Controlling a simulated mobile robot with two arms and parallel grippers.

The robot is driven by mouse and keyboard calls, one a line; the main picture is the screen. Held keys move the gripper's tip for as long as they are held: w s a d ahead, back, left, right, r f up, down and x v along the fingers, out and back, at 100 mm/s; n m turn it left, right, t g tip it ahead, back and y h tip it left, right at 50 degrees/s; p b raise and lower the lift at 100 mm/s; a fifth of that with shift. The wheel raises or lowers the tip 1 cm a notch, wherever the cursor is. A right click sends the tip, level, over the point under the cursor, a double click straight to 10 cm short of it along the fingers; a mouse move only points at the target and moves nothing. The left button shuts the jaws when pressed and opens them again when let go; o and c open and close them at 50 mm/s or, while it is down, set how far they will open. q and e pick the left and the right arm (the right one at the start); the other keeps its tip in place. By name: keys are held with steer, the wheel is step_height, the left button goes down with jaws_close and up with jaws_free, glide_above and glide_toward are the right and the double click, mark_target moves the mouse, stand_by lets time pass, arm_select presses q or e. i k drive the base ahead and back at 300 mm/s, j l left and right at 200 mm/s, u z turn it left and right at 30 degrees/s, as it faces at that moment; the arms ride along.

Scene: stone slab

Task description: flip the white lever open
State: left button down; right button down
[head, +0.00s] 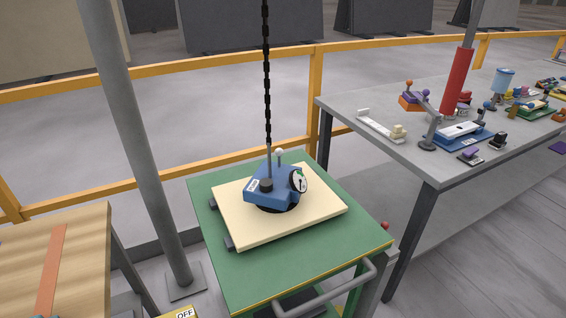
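A blue lifting device (270,187) sits on a cream stone slab (318,210). A small lever with a white ball tip (280,153) stands upright at its back, near a round dial (298,181). The lever's base is partly hidden by the blue body. I cannot tell from this view whether its position counts as open or shut. Neither of my grippers is in view.
The slab lies on a green cart (350,252) with a grey handle. A black chain (266,75) hangs down to the device. A grey post (140,140) and wooden table (85,255) are left. A grey bench (420,165) with several small fixtures is right.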

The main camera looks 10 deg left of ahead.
mark_target(278, 152)
steer(key=l+u, duration=0.15)
steer(key=u, duration=0.35)
steer(key=i+l+u, duration=0.25)
steer(key=l, duration=0.35)
steer(key=l+u, duration=0.2)
steer(key=l, duration=0.4)
steer(key=i+l+u, duration=0.1)
steer(key=l+u, duration=0.15)
steer(key=l, duration=1.4)
